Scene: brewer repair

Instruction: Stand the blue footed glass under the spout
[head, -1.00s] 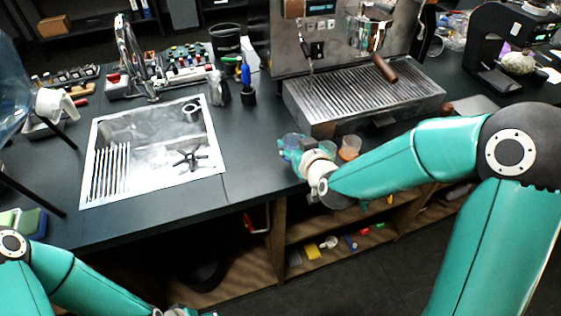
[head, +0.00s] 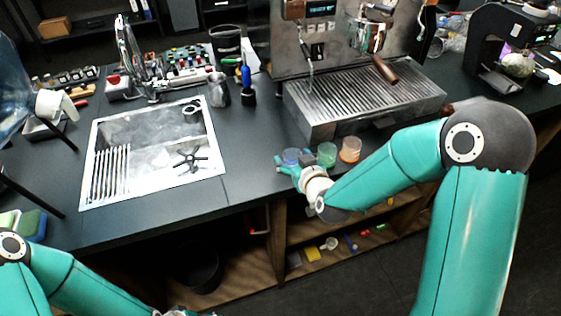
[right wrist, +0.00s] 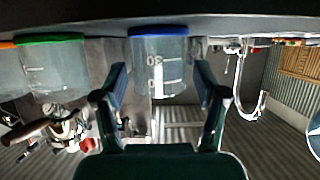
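The blue footed glass (head: 290,157) is on the counter near its front edge, left of the green and orange glasses. In the right wrist view, which looks upside down, the clear glass with its blue foot (right wrist: 158,31) is between the two fingers. My right gripper (head: 286,166) is open around or just in front of the glass, with gaps at both sides. The fingers (right wrist: 161,82) show apart in the wrist view. The espresso machine's spout area is under the brew head (head: 370,38), above the drip tray (head: 360,98). My left gripper (head: 182,312) barely shows at the bottom edge.
The green glass (head: 327,154) and orange glass (head: 349,149) stand close by on the right. The portafilter handle (head: 385,69) sticks out over the tray. A sink (head: 155,150) is on the left. Counter between sink and glasses is clear.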

